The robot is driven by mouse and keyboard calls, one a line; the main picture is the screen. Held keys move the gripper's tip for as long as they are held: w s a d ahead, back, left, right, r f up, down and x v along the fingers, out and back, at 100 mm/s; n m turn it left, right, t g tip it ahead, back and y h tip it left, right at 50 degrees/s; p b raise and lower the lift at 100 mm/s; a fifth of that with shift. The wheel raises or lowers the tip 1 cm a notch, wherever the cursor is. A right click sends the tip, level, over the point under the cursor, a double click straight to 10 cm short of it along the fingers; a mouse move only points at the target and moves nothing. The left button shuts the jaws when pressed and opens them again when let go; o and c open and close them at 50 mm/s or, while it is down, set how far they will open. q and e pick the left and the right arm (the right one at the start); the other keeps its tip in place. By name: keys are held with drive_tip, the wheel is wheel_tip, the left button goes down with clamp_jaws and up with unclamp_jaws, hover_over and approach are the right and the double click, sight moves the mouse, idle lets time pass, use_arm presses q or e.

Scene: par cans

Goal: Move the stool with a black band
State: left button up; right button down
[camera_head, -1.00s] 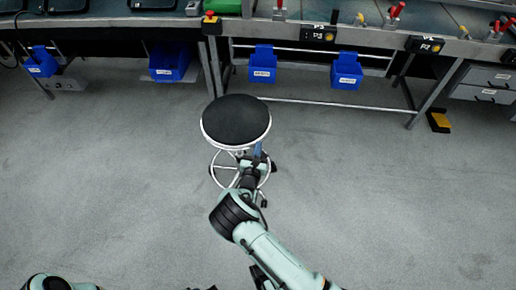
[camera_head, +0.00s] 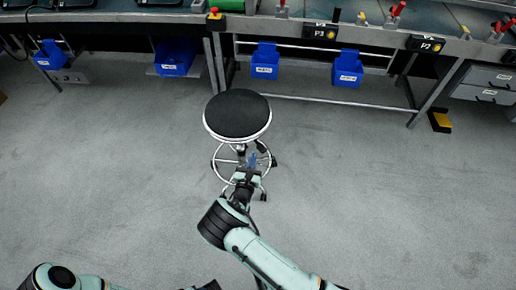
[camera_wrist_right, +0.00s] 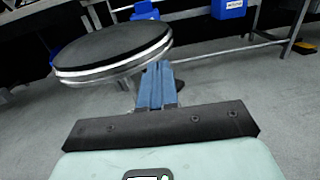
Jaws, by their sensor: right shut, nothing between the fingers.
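The stool (camera_head: 237,115) has a round black seat with a pale metal rim, a ring footrest and a castered base. It stands upright on the floor in front of the workbench. My right gripper (camera_head: 253,160) is shut and empty, just below and in front of the seat in the head view. In the right wrist view its blue fingers (camera_wrist_right: 157,85) are together, beside the right part of the seat rim (camera_wrist_right: 110,55). I cannot tell whether they touch the stool. My left arm shows at the lower left of the head view, but its gripper is out of view.
A long workbench (camera_head: 300,30) runs along the back, with blue bins (camera_head: 265,62) hanging under it. A drawer unit (camera_head: 484,82) and a yellow-black block (camera_head: 440,121) are at the right. The grey floor around the stool is clear.

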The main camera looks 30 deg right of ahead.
use_arm(q)
drive_tip(key=shift+s+d+r+g+p, duration=0.3)
drive_tip(key=shift+s+d+r+p, duration=0.1)
drive_tip(key=shift+s+r, duration=0.2)
use_arm(e)
drive_tip(key=v, duration=0.5)
drive_tip(key=shift+s+a, duration=0.1)
drive_tip(key=shift+a, duration=0.05)
